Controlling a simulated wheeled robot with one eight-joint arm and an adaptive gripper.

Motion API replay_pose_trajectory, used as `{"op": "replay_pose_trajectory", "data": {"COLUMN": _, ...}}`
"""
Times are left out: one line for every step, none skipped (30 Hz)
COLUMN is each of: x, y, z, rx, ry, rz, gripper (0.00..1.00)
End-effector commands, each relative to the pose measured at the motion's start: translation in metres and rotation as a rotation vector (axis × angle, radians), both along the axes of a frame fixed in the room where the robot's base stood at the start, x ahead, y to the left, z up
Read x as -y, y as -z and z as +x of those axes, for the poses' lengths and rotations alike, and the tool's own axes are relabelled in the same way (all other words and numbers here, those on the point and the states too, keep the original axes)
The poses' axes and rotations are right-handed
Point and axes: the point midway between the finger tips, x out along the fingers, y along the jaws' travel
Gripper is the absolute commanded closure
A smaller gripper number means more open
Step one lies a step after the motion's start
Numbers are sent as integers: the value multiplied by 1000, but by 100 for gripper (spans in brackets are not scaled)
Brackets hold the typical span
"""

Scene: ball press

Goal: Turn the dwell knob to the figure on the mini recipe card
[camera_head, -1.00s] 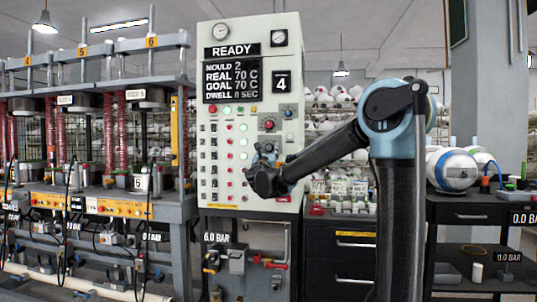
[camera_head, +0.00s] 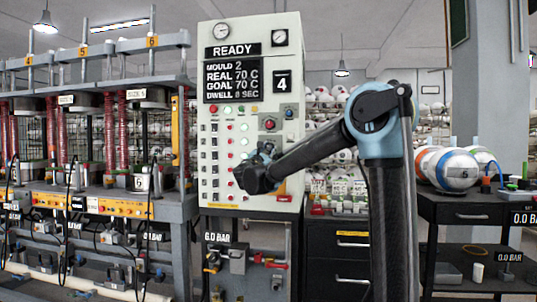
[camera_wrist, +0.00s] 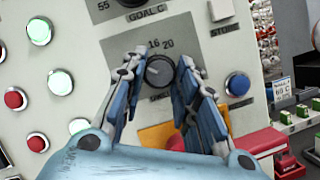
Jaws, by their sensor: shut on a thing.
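The dwell knob (camera_wrist: 159,71) is a round dark knob on a grey plate, with the figures 16 and 20 showing above it in the wrist view. My gripper (camera_wrist: 160,78) has its blue and grey fingers on both sides of the knob, shut on it; the fingers hide the rest of the scale. In the head view my gripper (camera_head: 250,178) is at the front of the control panel (camera_head: 290,150) and covers the knob. The display (camera_head: 232,82) reads DWELL 8 SEC. Small cards (camera_head: 339,187) stand right of the panel; I cannot tell which is the mini recipe card.
A blue button (camera_wrist: 238,84) is close right of my fingers, with lit green and red buttons to the left. A red box (camera_wrist: 262,143) is below right. Presses (camera_head: 100,150) stand left of the panel. A black table (camera_head: 475,212) with balls (camera_head: 450,168) is at the right.

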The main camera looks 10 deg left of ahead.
Motion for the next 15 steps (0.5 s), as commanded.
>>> {"op": "replay_pose_trajectory", "data": {"x": 1, "y": 0, "z": 0, "rx": 0, "ry": 2, "rz": 3, "gripper": 96}}
{"op": "replay_pose_trajectory", "data": {"x": 1, "y": 0, "z": 0, "rx": 0, "ry": 3, "rz": 2, "gripper": 96}}
{"op": "replay_pose_trajectory", "data": {"x": 1, "y": 0, "z": 0, "rx": 0, "ry": 3, "rz": 2, "gripper": 96}}
{"op": "replay_pose_trajectory", "data": {"x": 2, "y": 0, "z": 0, "rx": 0, "ry": 3, "rz": 1, "gripper": 96}}
{"op": "replay_pose_trajectory", "data": {"x": 2, "y": 0, "z": 0, "rx": 0, "ry": 3, "rz": 1, "gripper": 96}}
{"op": "replay_pose_trajectory", "data": {"x": 2, "y": 1, "z": 0, "rx": 0, "ry": 3, "rz": 1, "gripper": 96}}
{"op": "replay_pose_trajectory", "data": {"x": 2, "y": 1, "z": 0, "rx": 0, "ry": 3, "rz": 1, "gripper": 96}}
{"op": "replay_pose_trajectory", "data": {"x": 2, "y": 1, "z": 0, "rx": -1, "ry": 3, "rz": 0, "gripper": 65}}
{"op": "replay_pose_trajectory", "data": {"x": 2, "y": 1, "z": 0, "rx": -1, "ry": 3, "rz": 0, "gripper": 56}}
{"op": "replay_pose_trajectory", "data": {"x": 2, "y": 1, "z": 0, "rx": 0, "ry": 2, "rz": 0, "gripper": 52}}
{"op": "replay_pose_trajectory", "data": {"x": 1, "y": 0, "z": 0, "rx": 0, "ry": 2, "rz": 0, "gripper": 52}}
{"op": "replay_pose_trajectory", "data": {"x": 1, "y": 0, "z": 0, "rx": 0, "ry": 2, "rz": 0, "gripper": 52}}
{"op": "replay_pose_trajectory", "data": {"x": 1, "y": 0, "z": 0, "rx": 0, "ry": 2, "rz": 0, "gripper": 52}}
{"op": "replay_pose_trajectory", "data": {"x": 1, "y": 0, "z": 0, "rx": 0, "ry": 2, "rz": -1, "gripper": 52}}
{"op": "replay_pose_trajectory", "data": {"x": 1, "y": 0, "z": 0, "rx": -1, "ry": 1, "rz": 0, "gripper": 52}}
